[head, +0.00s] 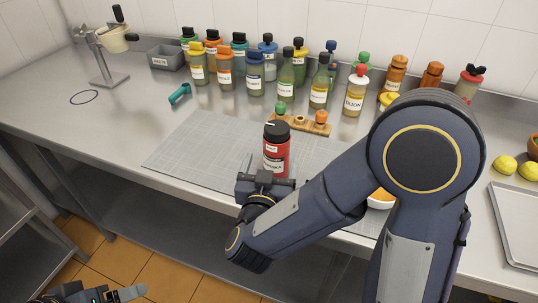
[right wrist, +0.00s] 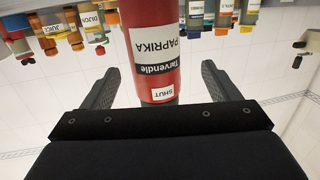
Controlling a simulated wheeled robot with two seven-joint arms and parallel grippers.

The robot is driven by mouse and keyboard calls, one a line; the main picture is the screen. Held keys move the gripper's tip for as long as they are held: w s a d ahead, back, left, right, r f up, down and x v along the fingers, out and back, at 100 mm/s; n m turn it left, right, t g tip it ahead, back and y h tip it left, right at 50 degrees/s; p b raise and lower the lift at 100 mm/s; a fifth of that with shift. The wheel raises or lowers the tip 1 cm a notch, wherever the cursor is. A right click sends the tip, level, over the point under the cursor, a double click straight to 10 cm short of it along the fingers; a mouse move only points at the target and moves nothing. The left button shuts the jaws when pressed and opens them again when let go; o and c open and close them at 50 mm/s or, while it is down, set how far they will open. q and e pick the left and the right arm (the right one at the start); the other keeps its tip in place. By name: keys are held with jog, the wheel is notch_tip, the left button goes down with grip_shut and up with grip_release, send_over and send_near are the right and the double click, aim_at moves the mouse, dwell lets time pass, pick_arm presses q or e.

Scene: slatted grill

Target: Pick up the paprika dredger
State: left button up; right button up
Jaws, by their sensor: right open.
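The paprika dredger (head: 276,152) is a red shaker with a dark lid and a white label, upright at the front of the grey mat. In the right wrist view the dredger (right wrist: 155,60) appears upside down, its label reading PAPRIKA and SHUT. My right gripper (head: 266,180) is at the dredger's near side, low down. In the wrist view its two fingers stand open on either side of the dredger, with gaps showing. My left gripper (head: 128,293) shows only partly at the bottom left, away from the counter; its opening is unclear.
Several sauce bottles (head: 255,80) line the wall. A wooden holder (head: 305,125) with small stoppered pieces lies just behind the dredger. A teal-handled tool (head: 180,94) lies left. An orange-filled bowl (head: 381,201), lemons (head: 504,165) and a metal tray (head: 518,235) are right. Counter at left is mostly clear.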

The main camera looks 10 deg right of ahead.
jog(key=shift+w+d+r, duration=0.15)
jog(key=shift+w+d, duration=0.2)
jog(key=shift+w, duration=0.25)
jog(key=x, duration=0.1)
jog(key=p+x, duration=0.1)
jog(key=x, duration=0.3)
jog(key=shift+w+d+r, duration=0.15)
jog(key=shift+d+r, duration=0.15)
jog(key=shift+d, duration=0.05)
jog(key=shift+w, duration=0.3)
jog(key=shift+c, duration=0.4)
jog(key=c, duration=1.1)
jog(key=shift+r, duration=0.1)
